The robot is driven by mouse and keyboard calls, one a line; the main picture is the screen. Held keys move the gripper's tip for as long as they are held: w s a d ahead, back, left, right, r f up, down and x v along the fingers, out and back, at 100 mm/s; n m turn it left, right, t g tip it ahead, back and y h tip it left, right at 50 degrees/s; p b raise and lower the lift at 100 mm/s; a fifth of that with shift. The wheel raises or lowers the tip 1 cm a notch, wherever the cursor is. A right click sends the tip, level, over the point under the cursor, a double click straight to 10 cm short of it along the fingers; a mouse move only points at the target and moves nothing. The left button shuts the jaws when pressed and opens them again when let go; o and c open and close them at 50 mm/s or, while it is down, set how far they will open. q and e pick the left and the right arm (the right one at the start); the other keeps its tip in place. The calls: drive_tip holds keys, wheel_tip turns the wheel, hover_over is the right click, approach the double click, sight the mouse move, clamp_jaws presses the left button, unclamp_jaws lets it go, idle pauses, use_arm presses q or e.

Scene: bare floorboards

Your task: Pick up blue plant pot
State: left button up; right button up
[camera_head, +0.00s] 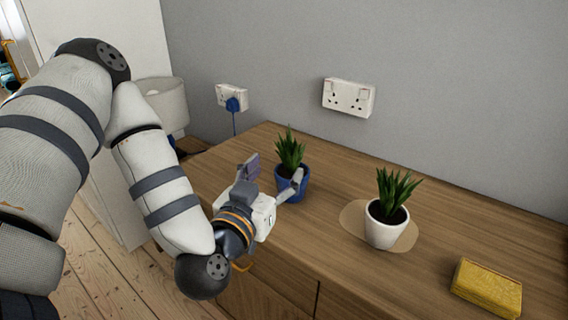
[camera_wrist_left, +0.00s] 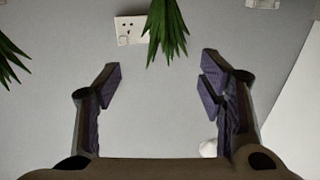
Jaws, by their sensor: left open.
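The blue plant pot (camera_head: 301,192) stands upright on the wooden cabinet top near its far left corner, with a spiky green plant (camera_head: 290,148) in it. My left gripper (camera_head: 273,174) is open and empty, just in front of the pot. One finger overlaps the pot in the head view; I cannot tell whether it touches. In the left wrist view, the open fingers (camera_wrist_left: 160,80) frame a gap, and green leaves (camera_wrist_left: 166,32) hang from the top edge, roughly centred beyond that gap. The pot itself does not show there. My right gripper is not in view.
A yellow block (camera_head: 487,287) lies farther right. The wall behind has sockets (camera_head: 349,98) and a blue plug (camera_head: 233,104). A pale lamp (camera_head: 165,103) stands left.

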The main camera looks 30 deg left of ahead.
sight(289, 149)
use_arm(q)
drive_tip(key=b+x, duration=0.2)
drive_tip(key=f+b+x, duration=0.1)
drive_tip(key=x, duration=0.1)
drive_tip(key=shift+w+b, duration=0.15)
drive_tip(key=shift+b, duration=0.2)
drive_tip(key=shift+w+a+r, duration=0.1)
drive_tip(key=shift+w+r, duration=0.15)
drive_tip(key=shift+w, duration=0.25)
drive_tip(key=shift+w+a+r, duration=0.15)
drive_tip(key=shift+w+r, duration=0.15)
drive_tip(key=shift+w, duration=0.25)
drive_tip(key=x, duration=0.4)
drive_tip(key=shift+w+a+f, duration=0.15)
drive_tip(key=shift+a, duration=0.15)
drive_tip(key=shift+w, duration=0.35)
clamp_jaws()
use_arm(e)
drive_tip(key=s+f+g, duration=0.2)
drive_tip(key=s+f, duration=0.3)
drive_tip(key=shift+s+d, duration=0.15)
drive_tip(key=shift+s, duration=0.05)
